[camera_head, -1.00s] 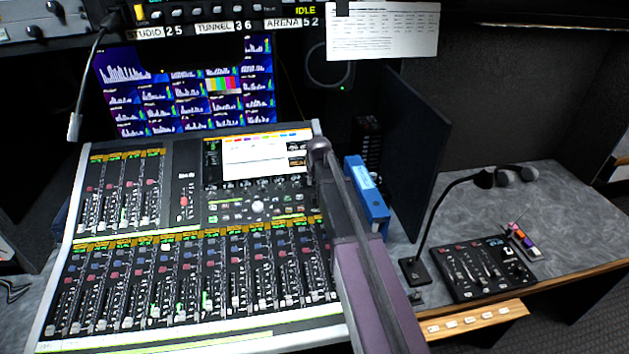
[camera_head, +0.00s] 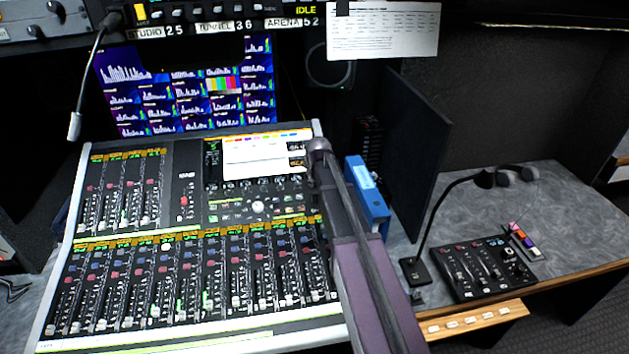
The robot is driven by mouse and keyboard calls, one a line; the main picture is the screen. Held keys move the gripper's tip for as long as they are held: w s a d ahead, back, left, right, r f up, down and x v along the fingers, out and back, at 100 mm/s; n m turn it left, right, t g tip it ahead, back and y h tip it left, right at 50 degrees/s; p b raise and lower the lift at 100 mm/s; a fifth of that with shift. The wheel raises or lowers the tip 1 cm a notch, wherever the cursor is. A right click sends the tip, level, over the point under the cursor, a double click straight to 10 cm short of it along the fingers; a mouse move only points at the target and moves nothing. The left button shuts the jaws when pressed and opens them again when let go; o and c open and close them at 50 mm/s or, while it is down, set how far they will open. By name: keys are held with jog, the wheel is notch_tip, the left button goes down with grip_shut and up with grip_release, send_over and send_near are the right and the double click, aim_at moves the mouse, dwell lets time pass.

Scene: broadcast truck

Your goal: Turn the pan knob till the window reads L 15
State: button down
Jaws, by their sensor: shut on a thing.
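The pan knob cannot be picked out. A row of small dark knobs (camera_head: 246,185) lies under the screen (camera_head: 255,156) of the large mixing console. Small readouts at the screen's right side (camera_head: 296,150) are too small to read, so I cannot tell what the pan window reads. My arm comes up from the bottom right and covers the console's right edge. Its grey rounded end shows beside the screen. I cannot make out my gripper's fingers or what they touch; the arm hides that area.
A blue box (camera_head: 366,198) stands just right of my arm, before a dark upright panel (camera_head: 416,135). A gooseneck microphone (camera_head: 415,272) and a small mixer (camera_head: 485,268) are on the right desk. Another gooseneck (camera_head: 85,90) hangs at upper left. Bare desk (camera_head: 570,215) lies at right.

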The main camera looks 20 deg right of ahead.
jog(key=shift+s+n, duration=0.15)
jog(key=shift+n, duration=1.45)
jog(key=c, duration=0.5)
grip_release()
jog(key=shift+f, duration=0.1)
jog(key=shift+c, duration=0.2)
